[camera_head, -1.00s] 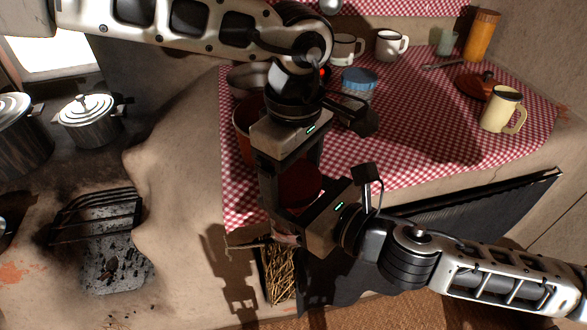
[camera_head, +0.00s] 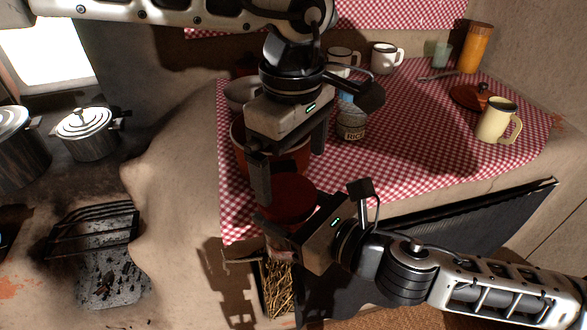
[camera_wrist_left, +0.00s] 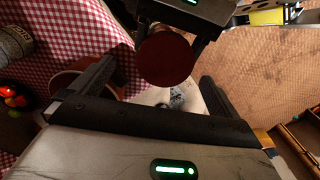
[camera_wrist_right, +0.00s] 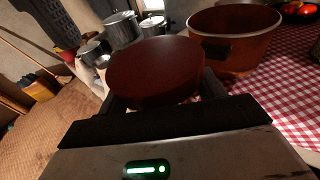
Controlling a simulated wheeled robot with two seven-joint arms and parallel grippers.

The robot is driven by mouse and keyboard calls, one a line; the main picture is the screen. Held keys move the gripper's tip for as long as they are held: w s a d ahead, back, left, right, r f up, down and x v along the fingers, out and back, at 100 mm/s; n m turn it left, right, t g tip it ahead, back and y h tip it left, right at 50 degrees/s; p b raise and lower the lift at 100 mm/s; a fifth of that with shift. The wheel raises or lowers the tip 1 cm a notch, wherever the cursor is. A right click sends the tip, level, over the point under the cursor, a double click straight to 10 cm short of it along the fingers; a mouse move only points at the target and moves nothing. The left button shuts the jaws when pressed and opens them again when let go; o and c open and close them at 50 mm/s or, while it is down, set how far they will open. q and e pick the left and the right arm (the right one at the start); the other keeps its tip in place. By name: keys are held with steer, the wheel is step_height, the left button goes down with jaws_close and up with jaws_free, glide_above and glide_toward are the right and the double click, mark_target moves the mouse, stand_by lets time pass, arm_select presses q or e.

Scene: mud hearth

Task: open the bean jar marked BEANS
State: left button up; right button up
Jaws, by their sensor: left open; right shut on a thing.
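A round vessel with a dark red top (camera_head: 287,195) is held by my right gripper (camera_head: 288,228) in front of the counter's edge. I take it for the bean jar, but no marking on it is readable. The dark red top fills the middle of the right wrist view (camera_wrist_right: 155,70), between the jaws, and hides most of the body. My left gripper (camera_head: 292,162) is open and empty just above the top, apart from it. In the left wrist view the round top (camera_wrist_left: 166,58) lies ahead, between the two open fingers.
An orange-brown pot (camera_head: 285,160) stands close behind on the checked cloth (camera_head: 410,150). A jar marked RICE (camera_head: 352,128), mugs and a yellow cup (camera_head: 497,121) stand farther back and right. Below the held vessel is an opening with straw (camera_head: 279,280).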

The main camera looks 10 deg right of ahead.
mark_target(287, 193)
arm_select(q)
steer(key=shift+s+a+r+m, duration=0.1)
steer(key=shift+s+r+m, duration=0.05)
steer(key=shift+r+m, duration=0.45)
steer(key=shift+s+a+r+m, duration=0.1)
steer(key=shift+r+m, duration=0.5)
steer(key=shift+w+a+r+m, duration=0.1)
steer(key=shift+a+r+m, duration=0.2)
steer(key=shift+m, duration=0.1)
step_height(287, 193, down, 8)
steer(key=shift+r, duration=0.2)
steer(key=shift+c, duration=0.3)
steer(key=c, duration=0.9)
steer(key=n, duration=0.3)
steer(key=o, duration=1)
steer(key=shift+c, duration=0.2)
steer(key=shift+r, duration=0.15)
